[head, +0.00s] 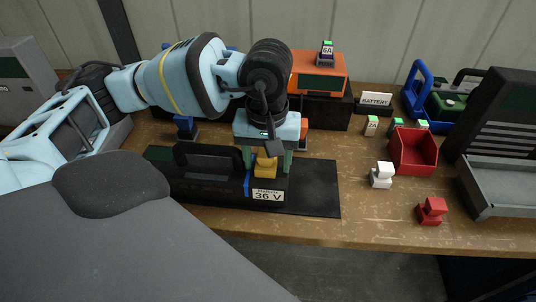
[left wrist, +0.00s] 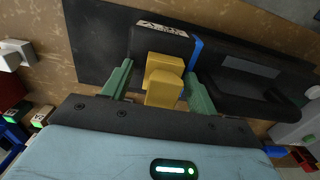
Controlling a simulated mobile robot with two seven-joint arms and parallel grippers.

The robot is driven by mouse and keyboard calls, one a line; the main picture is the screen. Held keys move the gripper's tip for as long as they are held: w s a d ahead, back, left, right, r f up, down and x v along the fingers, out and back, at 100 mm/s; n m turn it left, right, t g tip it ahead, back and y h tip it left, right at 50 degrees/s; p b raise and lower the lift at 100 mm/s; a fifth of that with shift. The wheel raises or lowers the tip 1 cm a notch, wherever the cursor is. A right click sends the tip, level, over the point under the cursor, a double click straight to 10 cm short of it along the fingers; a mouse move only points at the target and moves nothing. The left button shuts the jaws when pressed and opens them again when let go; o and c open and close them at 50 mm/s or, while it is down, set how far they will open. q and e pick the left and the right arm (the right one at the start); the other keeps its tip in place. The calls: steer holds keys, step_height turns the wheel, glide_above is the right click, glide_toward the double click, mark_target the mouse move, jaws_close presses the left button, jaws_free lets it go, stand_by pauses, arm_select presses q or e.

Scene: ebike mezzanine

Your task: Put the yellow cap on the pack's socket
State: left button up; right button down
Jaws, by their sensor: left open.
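The black battery pack (head: 212,188) lies on a dark mat (head: 318,190), with a handle, a blue stripe and a 36 V label. The yellow cap (head: 265,166) is upright at the pack's right end, behind the label. My left gripper (head: 267,168) points down over it, open, one finger on each side. In the left wrist view the yellow cap (left wrist: 164,82) stands between the green fingers of my left gripper (left wrist: 158,84), with gaps on both sides. The socket is hidden, so I cannot tell whether the cap is seated. My right gripper is not in view.
A white cap (head: 381,175) and a red cap (head: 432,211) stand to the right on the wooden bench (head: 355,215). A red bin (head: 414,152), a BATTERY sign (head: 376,99) and an orange block (head: 318,72) stand behind. The bench's front right is mostly clear.

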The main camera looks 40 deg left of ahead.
arm_select(q)
step_height(320, 180, up, 6)
steer(key=shift+r, duration=0.85)
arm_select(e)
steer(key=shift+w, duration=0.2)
arm_select(q)
steer(key=shift+r, duration=0.1)
steer(key=shift+r, duration=0.1)
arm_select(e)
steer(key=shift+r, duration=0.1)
